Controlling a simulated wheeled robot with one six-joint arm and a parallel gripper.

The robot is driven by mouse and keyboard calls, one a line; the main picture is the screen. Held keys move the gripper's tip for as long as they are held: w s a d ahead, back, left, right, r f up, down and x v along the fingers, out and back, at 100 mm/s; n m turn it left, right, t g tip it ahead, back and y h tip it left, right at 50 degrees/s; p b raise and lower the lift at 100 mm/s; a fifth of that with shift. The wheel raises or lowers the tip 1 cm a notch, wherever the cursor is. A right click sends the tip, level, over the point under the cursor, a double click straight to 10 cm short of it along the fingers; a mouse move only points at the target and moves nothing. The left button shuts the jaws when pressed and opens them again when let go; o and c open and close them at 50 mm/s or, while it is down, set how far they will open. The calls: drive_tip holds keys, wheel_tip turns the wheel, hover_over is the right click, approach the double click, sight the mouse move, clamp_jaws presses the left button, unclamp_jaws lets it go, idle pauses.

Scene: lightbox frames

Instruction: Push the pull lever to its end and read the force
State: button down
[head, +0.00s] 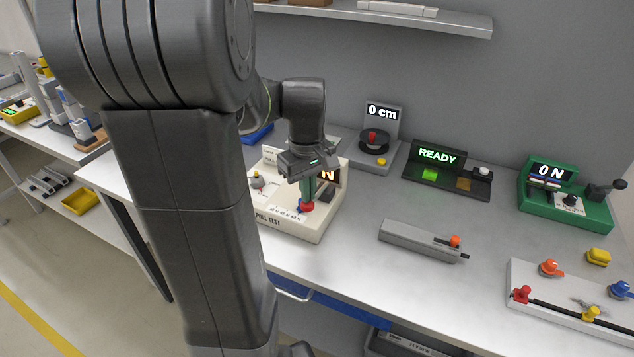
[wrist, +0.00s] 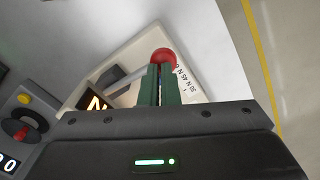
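The cream pull test box (head: 290,232) stands on the bench with a scale printed on its top. Its lever ends in a red knob (head: 307,207); the wrist view shows the knob (wrist: 163,55) at my fingertips and a grey lever bar (wrist: 122,80) running to it. My gripper (head: 307,200) points down over the box, its green fingers (wrist: 158,97) close together with a narrow gap. The fingers are at the knob; I cannot tell whether they pinch it.
Behind are a grey "0 cm" device (head: 381,112) and a dark "READY" station (head: 437,157). A green "0 N" device (head: 551,172) stands at the right. A grey slider block (head: 412,238) and a white panel with coloured knobs (head: 525,272) lie nearer the front edge.

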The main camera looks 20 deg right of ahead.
drive_tip(key=shift+r+p, duration=0.6)
drive_tip(key=shift+r, duration=0.05)
wheel_tip(320, 180, up, 8)
drive_tip(key=s+a+p, duration=0.2)
drive_tip(key=p, duration=0.4)
drive_tip(key=shift+a, duration=0.15)
drive_tip(key=shift+f, duration=0.2)
drive_tip(key=f+b, duration=0.1)
drive_tip(key=f, duration=0.1)
drive_tip(key=w+d+f+b, duration=0.1)
drive_tip(key=f+b, duration=0.3)
drive_tip(key=shift+w+d+f, duration=0.3)
drive_tip(key=shift+d+f, duration=0.05)
drive_tip(key=shift+d, duration=0.05)
drive_tip(key=shift+a, duration=0.1)
